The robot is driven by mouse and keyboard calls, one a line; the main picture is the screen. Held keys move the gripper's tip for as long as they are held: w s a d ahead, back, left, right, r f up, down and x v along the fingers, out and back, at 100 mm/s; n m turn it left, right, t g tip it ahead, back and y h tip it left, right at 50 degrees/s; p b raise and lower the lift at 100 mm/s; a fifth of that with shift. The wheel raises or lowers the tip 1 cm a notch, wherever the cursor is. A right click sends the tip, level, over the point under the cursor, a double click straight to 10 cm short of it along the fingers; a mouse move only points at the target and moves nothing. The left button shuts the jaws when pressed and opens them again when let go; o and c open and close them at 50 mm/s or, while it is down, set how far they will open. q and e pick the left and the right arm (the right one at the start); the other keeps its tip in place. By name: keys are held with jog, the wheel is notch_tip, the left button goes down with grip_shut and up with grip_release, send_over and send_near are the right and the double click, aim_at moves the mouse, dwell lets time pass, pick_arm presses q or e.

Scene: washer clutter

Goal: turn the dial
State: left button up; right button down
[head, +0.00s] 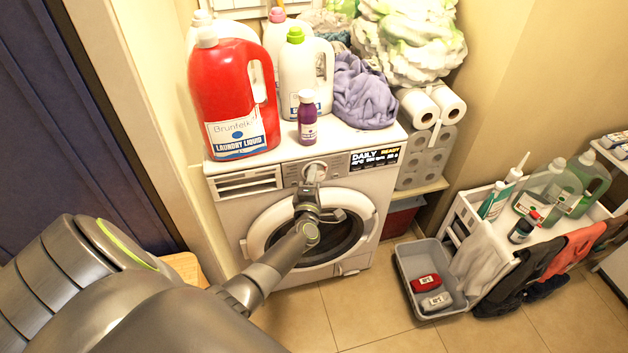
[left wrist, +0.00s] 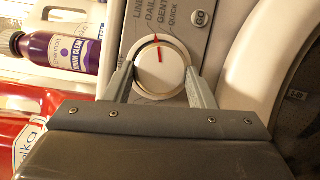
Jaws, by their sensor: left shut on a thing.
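The washing machine (head: 232,200) stands against the back wall, with a white round dial on its front panel. In the left wrist view the dial (left wrist: 160,72) has a red line on its face, near a red mark at the top of its ring. Program words are printed beside it. My left gripper (head: 313,172) is at the panel, its two fingers on either side of the dial, shut on it. It also shows in the left wrist view (left wrist: 160,82). My right gripper is not in view.
A red laundry bottle (head: 232,92), white bottles, a small purple bottle (head: 307,118) and a purple cloth (head: 362,92) stand on the washer top. A grey bin (head: 406,272) and a white cart (head: 520,262) are on the right. Some floor in front is clear.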

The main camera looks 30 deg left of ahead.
pick_arm(q)
jog(key=o, duration=1)
jog(key=shift+d, duration=0.1)
jog(key=shift+b+v, duration=0.4)
jog(key=shift+v, duration=8.3)
